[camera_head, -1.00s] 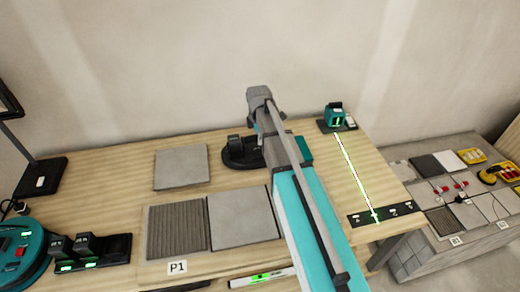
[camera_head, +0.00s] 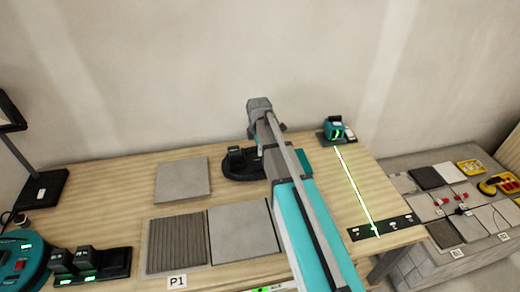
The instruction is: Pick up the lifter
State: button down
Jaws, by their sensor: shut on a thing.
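A dark, low object with a rounded base and an upright block on its left end, which looks like the lifter (camera_head: 236,166), is on the wooden table behind the tiles. My arm crosses in front of its right part, so that side is hidden. My arm reaches up from the lower right, and its grey wrist end shows above the object. My gripper's fingers are hidden behind the arm, and I cannot see their contact with the lifter.
A grey tile (camera_head: 182,180) lies left of the lifter. A ribbed panel (camera_head: 177,243) and another grey tile (camera_head: 240,232) lie in front. A laser unit (camera_head: 333,130) casts a green line to a black strip (camera_head: 385,227). A black dock (camera_head: 92,265) is at left.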

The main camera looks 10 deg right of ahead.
jog(key=shift+r+p, duration=0.65)
jog(key=shift+r, duration=0.2)
jog(key=s+d+r+p, duration=0.7)
jog(key=s+r+p, duration=0.3)
jog(key=s, duration=0.2)
jog(key=shift+d+r+p, duration=0.15)
jog(key=shift+r+p, duration=0.25)
jog(key=shift+s, duration=0.15)
